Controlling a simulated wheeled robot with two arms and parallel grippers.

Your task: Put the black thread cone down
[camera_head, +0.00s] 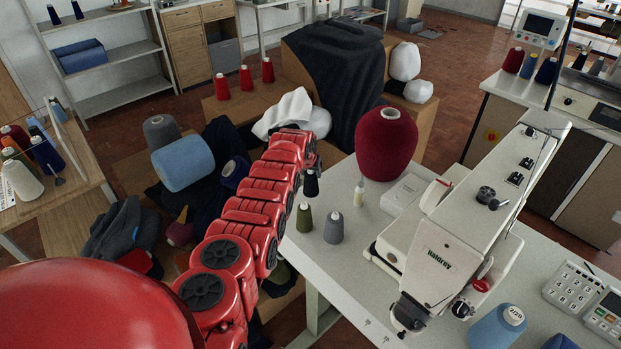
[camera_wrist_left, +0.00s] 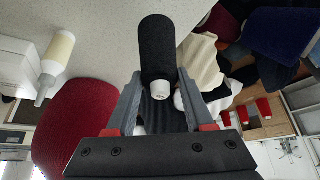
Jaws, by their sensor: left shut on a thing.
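My left gripper (camera_head: 312,164) reaches in from the left to the near-left edge of the white machine table (camera_head: 350,268). It is shut on the black thread cone (camera_head: 311,184). In the left wrist view the cone (camera_wrist_left: 157,48) sits between the two fingers (camera_wrist_left: 158,90), with its pale tip showing near them. The cone is beside the table's left edge, behind a green cone (camera_head: 304,218) and a grey cone (camera_head: 334,228). I cannot tell whether its base touches the tabletop. My right gripper is not in view.
A small white bottle (camera_head: 359,194), a large dark red cone (camera_head: 386,145) and the white sewing machine (camera_head: 450,235) stand on the table. A blue cone (camera_head: 498,326) is at the front right. Dark fabric and yarn lie left of the table.

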